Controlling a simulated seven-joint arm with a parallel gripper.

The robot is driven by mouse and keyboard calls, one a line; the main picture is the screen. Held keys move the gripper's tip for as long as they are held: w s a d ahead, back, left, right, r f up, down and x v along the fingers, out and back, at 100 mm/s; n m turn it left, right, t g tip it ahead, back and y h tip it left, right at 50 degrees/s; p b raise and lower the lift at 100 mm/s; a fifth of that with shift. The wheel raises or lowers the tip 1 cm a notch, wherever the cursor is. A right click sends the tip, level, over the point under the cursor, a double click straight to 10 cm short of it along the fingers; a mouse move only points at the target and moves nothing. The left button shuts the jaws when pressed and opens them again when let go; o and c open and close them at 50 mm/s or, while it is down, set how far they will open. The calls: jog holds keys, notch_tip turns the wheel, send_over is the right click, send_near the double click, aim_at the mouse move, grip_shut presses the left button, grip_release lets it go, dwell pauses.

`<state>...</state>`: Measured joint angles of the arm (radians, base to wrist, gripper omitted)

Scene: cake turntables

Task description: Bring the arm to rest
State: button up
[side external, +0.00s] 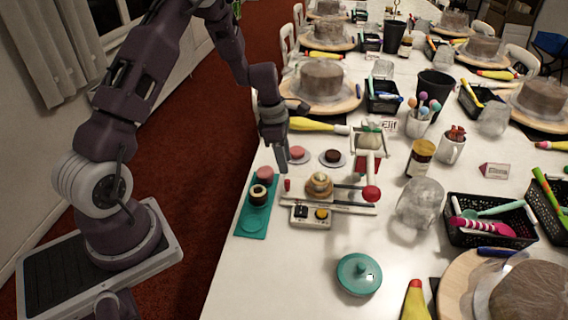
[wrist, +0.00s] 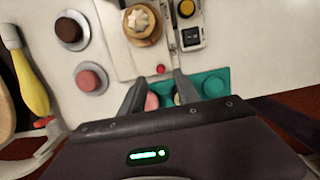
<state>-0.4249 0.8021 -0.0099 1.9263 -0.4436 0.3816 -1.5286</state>
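My gripper (side external: 282,166) hangs above the near left part of the white table in the side external view, pointing down. In the wrist view my gripper (wrist: 159,78) has its two fingers spread apart with nothing held between them. Below it is a teal tray (wrist: 214,82), which also shows in the side view (side external: 250,222). A small cake with cream (side external: 319,184) sits on a small machine with a red knob (side external: 371,193).
A pink cake (side external: 297,152) and a dark cake (side external: 333,155) stand on small plates near my gripper. A control box (side external: 310,214) and a teal round lid (side external: 358,274) are nearer the front. A black basket (side external: 488,221), a jar (side external: 420,157) and mugs crowd the right.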

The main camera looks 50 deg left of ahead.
jog(key=s+d+r+m+t, duration=0.1)
jog(key=s+d+r+m, duration=0.25)
jog(key=r, duration=0.35)
jog(key=s+d+r+m, duration=0.2)
jog(key=d+r+m, duration=0.1)
jog(key=r+m, duration=0.3)
jog(key=s+d+r+m+t, duration=0.1)
jog(key=s+d+r+m, duration=0.25)
jog(key=r, duration=0.35)
jog(key=s+d+r+m+t, duration=0.1)
jog(key=s+d+r+m, duration=0.1)
jog(key=s+m, duration=0.5)
jog(key=s+d+r+m+t+y, duration=0.1)
jog(key=s+d+r+m, duration=0.1)
jog(key=s+r+m, duration=0.2)
jog(key=s+m, duration=0.3)
jog(key=s, duration=0.3)
jog(key=shift+s, duration=0.4)
